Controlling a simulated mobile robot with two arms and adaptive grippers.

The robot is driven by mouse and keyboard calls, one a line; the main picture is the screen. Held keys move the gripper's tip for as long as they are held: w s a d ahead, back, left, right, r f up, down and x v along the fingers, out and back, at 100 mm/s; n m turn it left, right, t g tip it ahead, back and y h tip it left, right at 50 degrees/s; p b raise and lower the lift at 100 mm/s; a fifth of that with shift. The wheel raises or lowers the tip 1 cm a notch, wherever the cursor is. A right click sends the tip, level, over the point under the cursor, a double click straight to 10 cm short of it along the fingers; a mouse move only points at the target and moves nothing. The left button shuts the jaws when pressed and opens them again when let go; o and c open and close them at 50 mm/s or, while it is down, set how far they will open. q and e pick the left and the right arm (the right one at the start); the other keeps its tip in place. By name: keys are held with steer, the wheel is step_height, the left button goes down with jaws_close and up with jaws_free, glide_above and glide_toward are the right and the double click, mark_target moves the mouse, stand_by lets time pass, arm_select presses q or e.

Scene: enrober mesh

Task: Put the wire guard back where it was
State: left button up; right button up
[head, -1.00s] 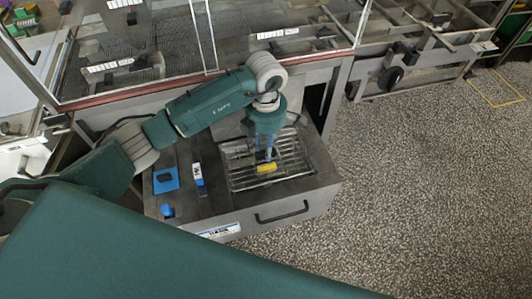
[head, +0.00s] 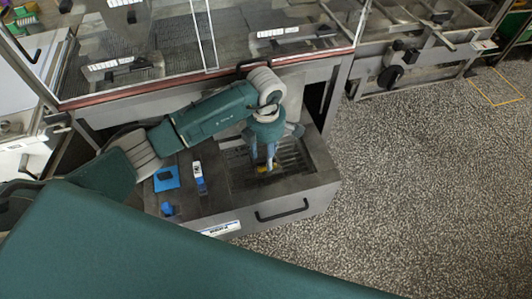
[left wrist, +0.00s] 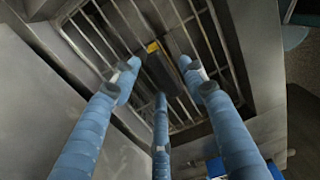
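The wire guard (head: 288,158) is a grid of metal bars lying down inside the rectangular well of the grey steel drawer unit, its bars dark in the head view. Its bars also fill the left wrist view (left wrist: 190,30), with a dark grip piece that has a yellow patch (left wrist: 152,47) at one end. My left gripper (head: 262,162) points down over the guard. Its three blue fingers (left wrist: 160,85) are spread apart around the grip piece with nothing clamped between them. Whether a fingertip touches the bars I cannot tell. My right gripper is not in view.
On the unit's top, left of the well, lie a blue pad (head: 166,178), a blue-and-white item (head: 200,180) and a small blue piece (head: 168,210). A glazed machine with a red-brown edge stands behind. The speckled floor (head: 430,190) at right is clear.

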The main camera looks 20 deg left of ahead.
arm_select(q)
steer(key=shift+r, duration=0.4)
step_height(320, 180, up, 12)
steer(key=b, duration=0.2)
steer(key=shift+f, duration=0.2)
